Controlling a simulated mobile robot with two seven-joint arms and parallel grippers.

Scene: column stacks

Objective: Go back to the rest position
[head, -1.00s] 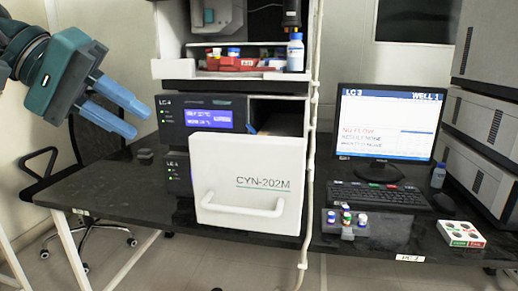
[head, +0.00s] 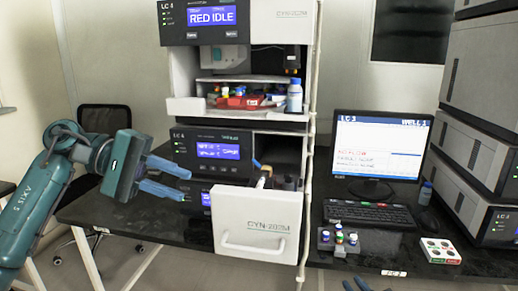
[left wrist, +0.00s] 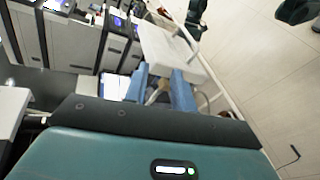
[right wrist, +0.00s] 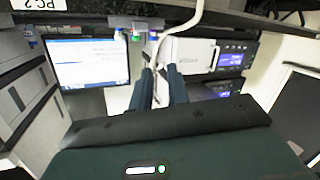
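My left gripper (head: 186,186) is at the left in the head view, its blue fingers apart with nothing between them. It points toward the front of the LC stack, left of the pulled-out white drawer (head: 255,225) marked CYN-202M. The left wrist view shows its two fingers (left wrist: 159,74) apart, with the drawer behind them. My right gripper (head: 354,286) barely shows at the bottom edge of the head view. In the right wrist view its fingers (right wrist: 160,72) are apart and no held thing shows. Most of the right arm is hidden.
The open drawer juts out over the black bench (head: 140,208). A shelf with a red tray (head: 240,100) and a bottle (head: 294,96) is above. A monitor (head: 376,150), keyboard (head: 368,213), vial block (head: 340,240) and white well box (head: 440,251) stand to the right.

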